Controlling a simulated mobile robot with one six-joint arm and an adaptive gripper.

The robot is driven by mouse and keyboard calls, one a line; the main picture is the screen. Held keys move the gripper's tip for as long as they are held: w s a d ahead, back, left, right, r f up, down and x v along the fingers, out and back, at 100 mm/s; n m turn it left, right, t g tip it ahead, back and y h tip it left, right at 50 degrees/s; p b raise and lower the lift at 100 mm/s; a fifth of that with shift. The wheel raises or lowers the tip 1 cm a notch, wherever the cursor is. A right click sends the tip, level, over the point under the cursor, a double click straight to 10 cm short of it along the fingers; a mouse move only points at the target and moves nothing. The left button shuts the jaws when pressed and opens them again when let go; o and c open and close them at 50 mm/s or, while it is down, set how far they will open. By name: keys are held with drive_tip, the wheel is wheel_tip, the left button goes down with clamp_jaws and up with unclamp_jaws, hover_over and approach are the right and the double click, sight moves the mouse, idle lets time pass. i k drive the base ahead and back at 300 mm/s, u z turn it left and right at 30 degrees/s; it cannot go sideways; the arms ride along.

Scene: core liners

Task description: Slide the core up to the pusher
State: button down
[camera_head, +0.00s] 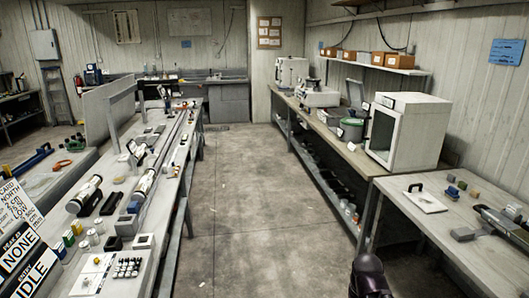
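A long bench (156,238) runs along the left. On it lies a pale tube with dark bands (145,184), in line with a long thin rail (178,135) running toward the back. A second, thicker pale tube with dark ends (84,194) lies to its left. I cannot tell which of these holds the core, and I cannot make out the pusher for certain at this distance. A dark rounded part of my arm (368,276) shows at the bottom edge. My gripper's fingers are not in view.
Signs reading "NONE" and "IDLE" (28,262) stand at the near left. A right-hand table (437,230) carries a white board with a handle (425,198) and a metal device. A white cabinet (408,132) stands behind it. The concrete aisle (245,190) between the benches is clear.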

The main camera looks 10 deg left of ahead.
sight(140, 194)
drive_tip(key=u, duration=0.4)
drive_tip(key=i, duration=0.75)
drive_tip(key=u, duration=0.4)
drive_tip(key=i, duration=0.8)
drive_tip(key=u, duration=0.35)
drive_tip(key=i, duration=1.85)
drive_tip(key=u, duration=0.1)
